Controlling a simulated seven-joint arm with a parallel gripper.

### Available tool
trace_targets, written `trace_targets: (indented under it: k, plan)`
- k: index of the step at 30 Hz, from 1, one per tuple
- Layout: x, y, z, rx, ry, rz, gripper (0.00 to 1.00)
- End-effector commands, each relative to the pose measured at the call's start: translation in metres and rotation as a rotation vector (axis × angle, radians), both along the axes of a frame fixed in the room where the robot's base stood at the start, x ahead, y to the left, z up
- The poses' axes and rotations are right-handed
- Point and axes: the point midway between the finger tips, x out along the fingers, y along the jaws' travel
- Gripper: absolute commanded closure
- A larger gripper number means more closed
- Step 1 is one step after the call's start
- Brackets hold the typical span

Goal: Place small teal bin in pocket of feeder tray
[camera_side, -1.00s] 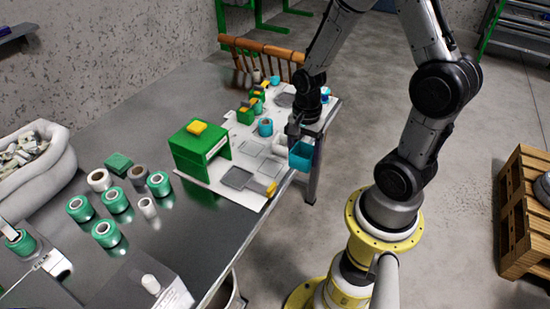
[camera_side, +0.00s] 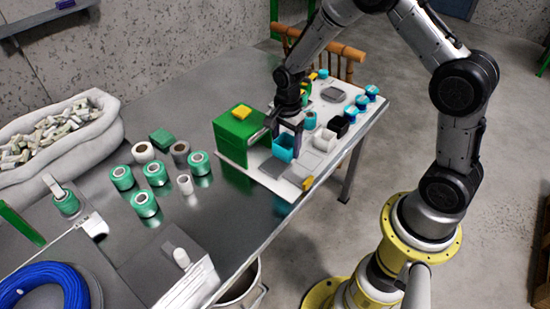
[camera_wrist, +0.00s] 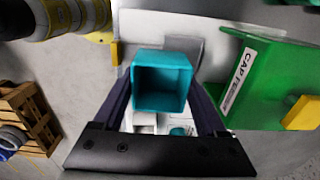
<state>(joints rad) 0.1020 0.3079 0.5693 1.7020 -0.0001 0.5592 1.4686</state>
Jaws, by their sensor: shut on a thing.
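The small teal bin (camera_side: 284,147) is held in my gripper (camera_side: 290,132), over the feeder tray (camera_side: 239,159) beside the green box. In the wrist view the teal bin (camera_wrist: 161,82) sits between the two fingers of my gripper (camera_wrist: 160,95), its open side facing the camera. The fingers are shut on it. The tray is a white plate on the table with grey recessed pockets; one grey pocket (camera_side: 272,170) shows just below the bin in the side view. I cannot tell whether the bin touches the tray.
The green box (camera_side: 238,128) with a yellow block stands close left of the bin. White bins (camera_side: 324,140), a black bin (camera_side: 338,126) and blue spools (camera_side: 371,91) stand to the right. Green spools (camera_side: 154,172) stand on the open table at left.

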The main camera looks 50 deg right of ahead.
Motion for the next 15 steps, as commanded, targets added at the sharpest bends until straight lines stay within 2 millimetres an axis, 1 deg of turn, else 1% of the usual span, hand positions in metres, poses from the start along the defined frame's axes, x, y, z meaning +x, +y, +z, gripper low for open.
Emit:
trace_targets:
  k: [1, 6, 9, 15]
  plan:
    - [0.006, -0.001, -0.012, 0.001, 0.007, 0.0, 0.8]
    - [0.028, -0.003, -0.038, 0.001, 0.005, 0.0, 0.8]
    - [0.035, -0.004, -0.046, 0.0, 0.003, 0.0, 0.8]
    - [0.042, -0.005, -0.054, 0.0, 0.003, 0.0, 0.8]
